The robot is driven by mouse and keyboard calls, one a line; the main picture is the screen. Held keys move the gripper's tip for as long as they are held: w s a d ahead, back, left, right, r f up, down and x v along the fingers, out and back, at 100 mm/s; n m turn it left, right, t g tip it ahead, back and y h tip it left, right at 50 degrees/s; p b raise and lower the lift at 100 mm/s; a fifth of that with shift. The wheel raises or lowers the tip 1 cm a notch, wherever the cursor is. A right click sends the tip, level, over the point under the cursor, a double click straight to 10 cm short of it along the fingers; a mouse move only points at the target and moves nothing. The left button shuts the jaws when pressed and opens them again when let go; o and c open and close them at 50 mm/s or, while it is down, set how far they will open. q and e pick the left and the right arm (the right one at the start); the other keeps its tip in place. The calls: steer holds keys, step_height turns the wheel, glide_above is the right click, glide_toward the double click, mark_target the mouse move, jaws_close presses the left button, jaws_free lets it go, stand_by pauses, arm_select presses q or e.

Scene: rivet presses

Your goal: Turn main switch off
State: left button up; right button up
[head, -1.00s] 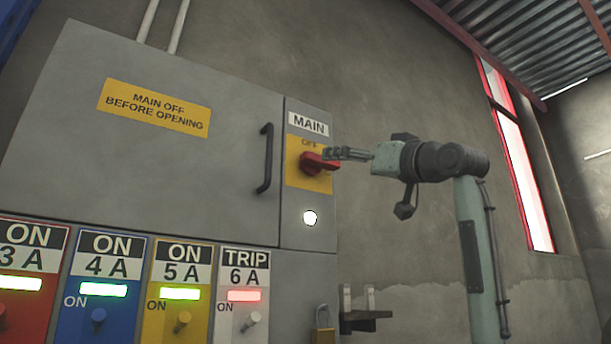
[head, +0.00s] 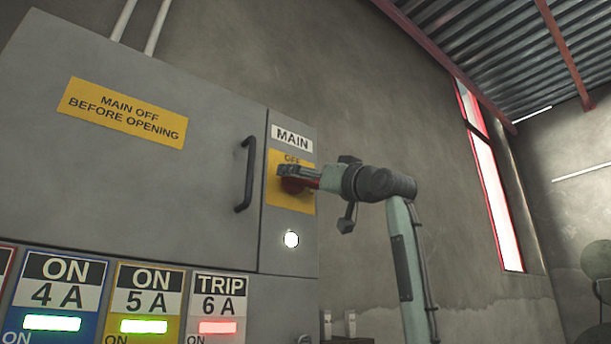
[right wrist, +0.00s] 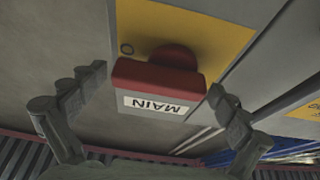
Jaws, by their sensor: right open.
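The main switch is a red rotary handle (head: 291,186) on a yellow plate (head: 278,199), under a MAIN label (head: 292,138) on the grey cabinet's right strip. In the head view my right gripper (head: 293,172) is at the handle and hides much of it. In the right wrist view the red handle (right wrist: 160,85) lies between my two open fingers, with the yellow plate (right wrist: 215,35) behind it. Gaps show between the handle and both fingers. The handle's angle is hard to read in the head view. My left gripper is not in view.
A black door handle (head: 246,175) stands out from the cabinet left of the switch. A lit white lamp (head: 291,239) is below the switch. Breaker panels (head: 145,300) line the lower left, with 6 A (head: 217,305) showing TRIP. Wall space to the right is clear.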

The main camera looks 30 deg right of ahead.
steer(key=shift+w, duration=0.1)
steer(key=c, duration=1)
